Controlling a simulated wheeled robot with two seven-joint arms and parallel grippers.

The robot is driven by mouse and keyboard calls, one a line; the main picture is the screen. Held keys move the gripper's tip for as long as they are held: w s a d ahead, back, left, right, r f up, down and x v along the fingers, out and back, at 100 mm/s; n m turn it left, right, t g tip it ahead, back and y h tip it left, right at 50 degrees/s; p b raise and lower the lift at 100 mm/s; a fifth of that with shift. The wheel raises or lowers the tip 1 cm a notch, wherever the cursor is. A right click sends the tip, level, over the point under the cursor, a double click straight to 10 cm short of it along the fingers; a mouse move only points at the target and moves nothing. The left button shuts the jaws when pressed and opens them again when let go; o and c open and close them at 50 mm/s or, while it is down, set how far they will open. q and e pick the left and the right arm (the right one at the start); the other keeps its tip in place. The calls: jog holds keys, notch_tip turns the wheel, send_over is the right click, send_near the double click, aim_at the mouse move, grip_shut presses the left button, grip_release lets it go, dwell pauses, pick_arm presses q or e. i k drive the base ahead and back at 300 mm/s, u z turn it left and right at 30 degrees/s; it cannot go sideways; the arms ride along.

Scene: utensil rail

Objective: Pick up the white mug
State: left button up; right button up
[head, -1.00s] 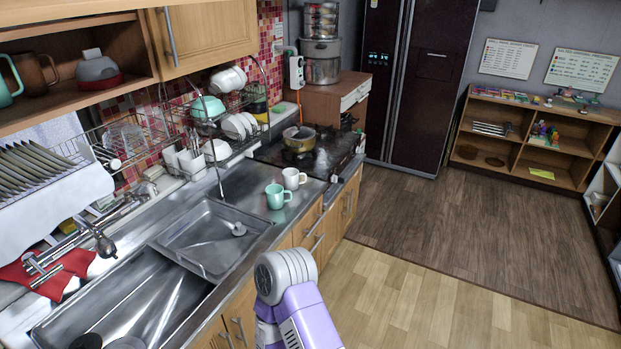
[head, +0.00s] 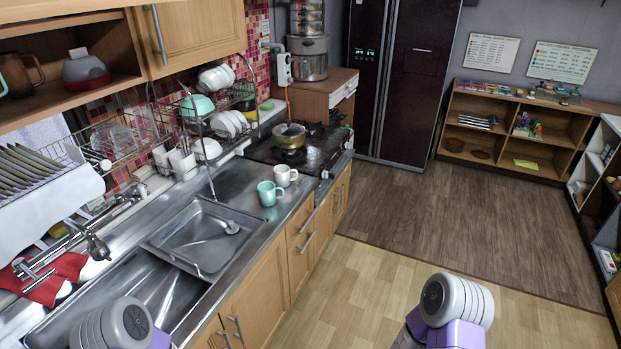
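The white mug (head: 284,174) stands upright on the steel counter, right of the sink and near the stove. A mint green mug (head: 268,193) stands just in front of it, close beside it. Both mugs show handles toward the right. Links of my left arm (head: 118,322) and my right arm (head: 455,305) show at the bottom edge. Neither of my grippers is in view, and both visible arm parts are well apart from the mugs.
The sink (head: 200,238) with a ladle lies left of the mugs. A stove with a pot (head: 290,136) is behind them. A dish rack (head: 205,118) hangs above the counter. Cabinet doors (head: 258,287) form the counter front. The floor (head: 370,280) to the right is clear.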

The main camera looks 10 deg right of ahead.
aim_at(282, 179)
jog(key=z, duration=0.65)
jog(key=k, duration=1)
jog(key=z, duration=1.15)
jog(key=i, duration=2.05)
jog(key=u, duration=0.7)
jog(key=i, duration=1.95)
jog(key=u, duration=1.85)
jog(key=i, duration=1)
jog(key=u, duration=1)
